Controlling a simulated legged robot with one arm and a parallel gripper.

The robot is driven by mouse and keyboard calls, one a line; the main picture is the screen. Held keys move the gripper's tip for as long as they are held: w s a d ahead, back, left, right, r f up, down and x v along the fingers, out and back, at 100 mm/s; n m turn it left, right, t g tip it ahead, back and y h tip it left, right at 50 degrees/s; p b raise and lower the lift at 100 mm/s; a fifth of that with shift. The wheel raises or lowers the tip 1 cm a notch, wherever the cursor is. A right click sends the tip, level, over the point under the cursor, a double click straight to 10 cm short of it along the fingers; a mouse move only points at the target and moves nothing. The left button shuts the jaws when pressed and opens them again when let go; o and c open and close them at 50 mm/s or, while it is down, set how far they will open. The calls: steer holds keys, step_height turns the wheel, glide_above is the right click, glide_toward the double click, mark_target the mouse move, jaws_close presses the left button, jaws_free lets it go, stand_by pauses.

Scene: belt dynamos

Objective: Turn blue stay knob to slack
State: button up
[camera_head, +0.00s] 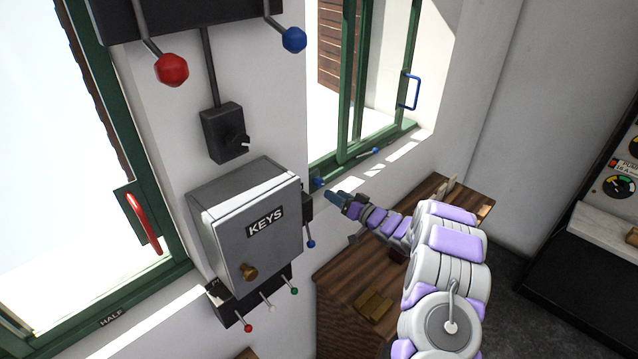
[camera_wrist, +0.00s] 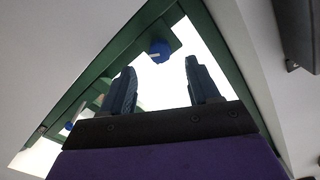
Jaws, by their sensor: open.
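The blue stay knob (camera_head: 319,183) sits on the green window frame at the near lower corner of the right window. In the wrist view, the blue knob (camera_wrist: 160,50) with a pale pointer mark shows just beyond and between my fingertips. My gripper (camera_head: 332,197) reaches toward the sill, close to the knob and apart from it. In the wrist view, my gripper (camera_wrist: 160,75) is open with nothing between its two dark fingers. The knob's setting marks cannot be read.
A grey KEYS box (camera_head: 250,228) hangs on the wall left of my gripper, with small coloured levers below it. Another blue-ended piece (camera_head: 375,151) lies along the sill. A blue window handle (camera_head: 409,91) is farther back. A wooden cabinet (camera_head: 345,285) stands below my arm.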

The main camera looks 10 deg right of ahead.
mark_target(321, 185)
steer(key=p+x, duration=0.1)
steer(key=x, duration=0.6)
steer(key=shift+w+d, duration=0.1)
steer(key=shift+w, duration=0.2)
steer(key=shift+w+a, duration=0.3)
steer(key=shift+a, duration=0.25)
steer(key=shift+d, duration=0.35)
steer(key=c, duration=0.4)
steer(key=shift+s+a, duration=0.1)
steer(key=shift+a, duration=0.05)
steer(key=c, duration=0.6)
steer(key=shift+c, duration=0.2)
